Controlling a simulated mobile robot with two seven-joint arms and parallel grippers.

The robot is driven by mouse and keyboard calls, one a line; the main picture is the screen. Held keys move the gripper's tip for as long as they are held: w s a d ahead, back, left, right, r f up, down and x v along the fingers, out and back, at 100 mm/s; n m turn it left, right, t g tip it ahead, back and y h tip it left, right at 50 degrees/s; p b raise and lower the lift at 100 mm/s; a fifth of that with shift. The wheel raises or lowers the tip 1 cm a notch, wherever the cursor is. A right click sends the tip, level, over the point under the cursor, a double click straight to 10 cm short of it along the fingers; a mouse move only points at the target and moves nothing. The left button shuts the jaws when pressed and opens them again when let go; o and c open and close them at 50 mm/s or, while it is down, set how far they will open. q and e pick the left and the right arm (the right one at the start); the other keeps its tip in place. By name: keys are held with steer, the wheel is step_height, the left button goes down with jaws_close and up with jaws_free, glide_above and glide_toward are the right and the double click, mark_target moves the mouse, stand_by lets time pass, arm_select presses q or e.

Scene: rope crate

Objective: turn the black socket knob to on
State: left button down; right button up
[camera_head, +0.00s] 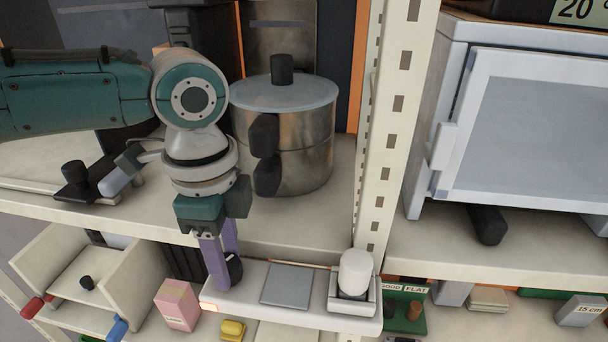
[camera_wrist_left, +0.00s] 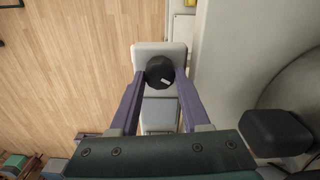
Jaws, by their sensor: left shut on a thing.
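The black socket knob (camera_head: 235,269) sits on a white strip (camera_head: 252,284) that runs along the front of the shelf. My left gripper (camera_head: 222,280) comes down from above with its purple fingers around the knob. In the left wrist view the knob (camera_wrist_left: 160,71) is between the two fingertips of the gripper (camera_wrist_left: 160,78), which are shut on it. A small pale mark shows on the knob's top. A small orange glow (camera_head: 210,307) shows at the strip's left end. My right gripper is not in view.
A lidded metal pot (camera_head: 305,140) with black handles stands close behind my left wrist. A perforated upright post (camera_head: 392,110) is to the right, with a white oven-like box (camera_head: 530,130) beyond. A grey plate (camera_head: 288,287) and white cylinder (camera_head: 355,270) are right of the knob.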

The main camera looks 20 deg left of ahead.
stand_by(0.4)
arm_select(q)
steer(key=shift+c, duration=1.8)
jaws_free()
